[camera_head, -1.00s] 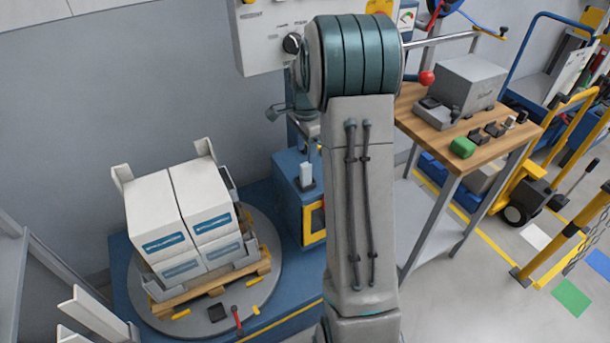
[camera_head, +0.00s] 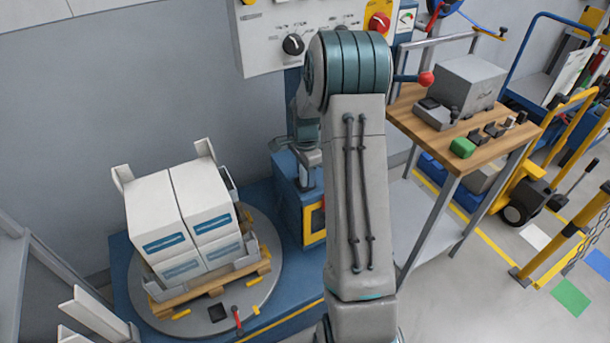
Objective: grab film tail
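A blue wrapper post (camera_head: 290,200) stands beside the turntable, with a yellow-framed panel low on its front. A small pale upright piece on top of its blue housing, possibly the film tail (camera_head: 306,178), is mostly covered by my wrist. My gripper (camera_head: 284,148) is small and partly behind my forearm, just above the housing. Its fingers are too small and overlapped to tell whether they are open or touch the film. The white boxes (camera_head: 180,215) stand stacked on a wooden pallet (camera_head: 210,288) on the grey round turntable (camera_head: 150,312).
A wooden-topped workbench (camera_head: 425,132) with a red-knobbed lever nearby stands to the right. A yellow pallet jack (camera_head: 530,195) and yellow barrier (camera_head: 565,240) are farther right.

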